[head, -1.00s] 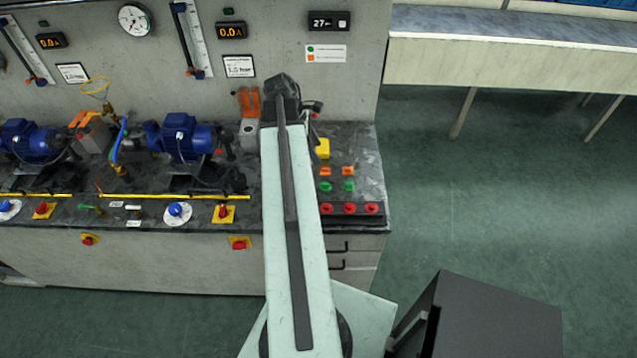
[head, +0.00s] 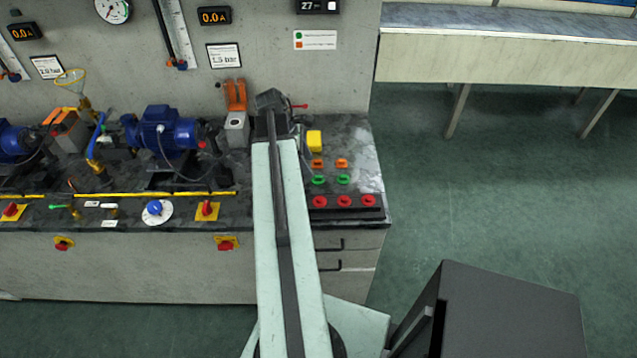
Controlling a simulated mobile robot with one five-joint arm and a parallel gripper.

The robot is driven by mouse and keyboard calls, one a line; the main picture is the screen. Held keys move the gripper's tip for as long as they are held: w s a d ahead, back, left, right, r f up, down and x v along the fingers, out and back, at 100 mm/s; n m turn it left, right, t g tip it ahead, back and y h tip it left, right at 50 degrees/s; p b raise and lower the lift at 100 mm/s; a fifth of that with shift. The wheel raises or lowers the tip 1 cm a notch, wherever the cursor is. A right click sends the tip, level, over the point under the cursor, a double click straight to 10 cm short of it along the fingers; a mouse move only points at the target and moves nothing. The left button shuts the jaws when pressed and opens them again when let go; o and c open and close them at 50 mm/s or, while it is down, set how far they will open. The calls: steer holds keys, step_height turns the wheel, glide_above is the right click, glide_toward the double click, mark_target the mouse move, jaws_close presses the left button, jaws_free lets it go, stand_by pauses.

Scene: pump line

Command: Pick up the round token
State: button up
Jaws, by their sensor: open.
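Two small green pieces that look round, left (head: 317,180) and right (head: 343,179), lie on the dark bench top to the right of my arm. Two orange pieces, left (head: 317,163) and right (head: 342,163), lie just behind them. The frames do not show which one is the round token. My gripper (head: 275,106) is at the far end of my pale arm, over the back of the bench, behind and left of these pieces. It is open, with its fingers mostly hidden by the arm's end. It appears apart from the green and orange pieces.
Several red round pieces (head: 343,201) sit in a dark strip at the bench's front right. Blue pumps (head: 160,128) and valves fill the bench left of my arm. A dark box (head: 510,310) is at lower right.

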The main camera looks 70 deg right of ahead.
mark_target(318, 176)
steer(key=b+x, duration=0.3)
steer(key=x, duration=0.1)
steer(key=b+x, duration=0.2)
steer(key=x, duration=0.1)
steer(key=shift+d+b, duration=0.35)
steer(key=shift+r, duration=0.15)
jaws_close()
